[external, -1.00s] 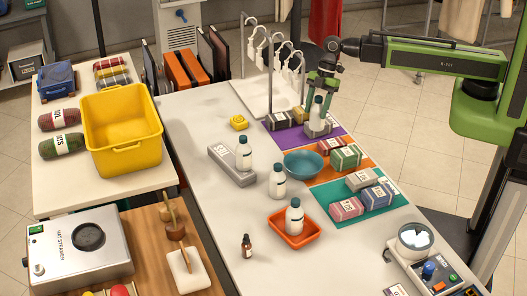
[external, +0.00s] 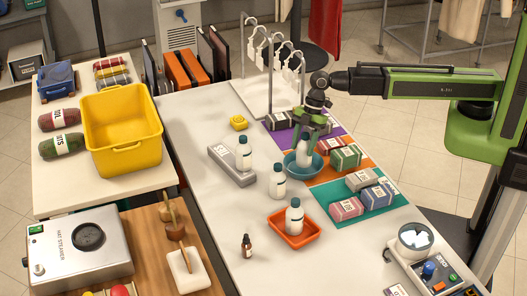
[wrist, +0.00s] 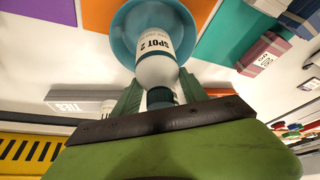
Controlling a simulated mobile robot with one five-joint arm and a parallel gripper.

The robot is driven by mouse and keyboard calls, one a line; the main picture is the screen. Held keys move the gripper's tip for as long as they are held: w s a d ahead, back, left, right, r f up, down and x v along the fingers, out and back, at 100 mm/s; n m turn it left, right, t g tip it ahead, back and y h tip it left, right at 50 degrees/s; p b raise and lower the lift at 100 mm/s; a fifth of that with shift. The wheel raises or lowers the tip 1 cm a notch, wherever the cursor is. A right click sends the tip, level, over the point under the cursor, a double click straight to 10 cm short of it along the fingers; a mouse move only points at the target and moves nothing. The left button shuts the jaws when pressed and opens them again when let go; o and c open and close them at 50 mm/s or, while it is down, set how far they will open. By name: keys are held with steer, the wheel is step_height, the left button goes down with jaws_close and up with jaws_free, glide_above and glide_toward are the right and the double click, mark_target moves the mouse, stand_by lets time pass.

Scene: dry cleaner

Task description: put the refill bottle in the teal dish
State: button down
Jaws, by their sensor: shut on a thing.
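The refill bottle (external: 304,158) is white with a dark cap. In the wrist view the bottle (wrist: 156,68) shows a label reading SPOT 2. My gripper (external: 306,138) is shut on it near the cap, from above. The teal dish (external: 291,169) is a round bowl on the table, and the bottle is over or inside it. In the wrist view the dish (wrist: 123,28) lies behind the bottle's base. I cannot tell whether the base touches the dish floor.
Wrapped bundles (external: 346,157) sit right of the dish on coloured mats. A hanger rack (external: 272,75) stands behind. The table's front left is mostly clear.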

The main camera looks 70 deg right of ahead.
step_height(320, 180, down, 3)
steer(key=shift+r+b, duration=0.1)
steer(key=shift+b, duration=0.6)
steer(key=shift+r, duration=0.25)
steer(key=shift+f, duration=0.15)
steer(key=c, duration=1.1)
jaws_free()
steer(key=shift+f, duration=0.1)
steer(key=o, duration=0.5)
